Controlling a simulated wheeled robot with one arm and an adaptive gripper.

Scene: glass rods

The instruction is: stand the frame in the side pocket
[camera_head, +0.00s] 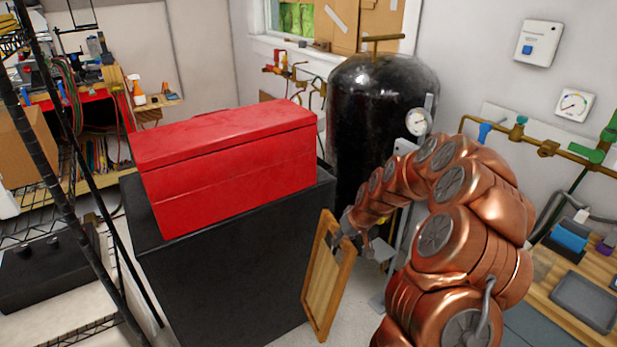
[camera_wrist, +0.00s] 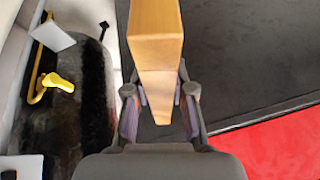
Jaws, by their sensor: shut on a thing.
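The wooden frame (camera_head: 341,291) hangs upright and slightly tilted in front of the black cabinet's right side. It has light wood bars around a tan panel. My gripper (camera_head: 348,237) is shut on its upper edge. In the wrist view, the frame (camera_wrist: 155,40) runs between the two fingers of my gripper (camera_wrist: 160,97). The frame's lower end seems clear of the floor, but the exact gap cannot be told. I cannot make out a side pocket in either view.
A red toolbox (camera_head: 228,160) stands on the black cabinet (camera_head: 220,290), left of the frame. A black tank (camera_head: 378,95) with a gauge stands behind my arm. A wooden bench (camera_head: 555,285) with trays is at the right. Pale floor shows around the cabinet.

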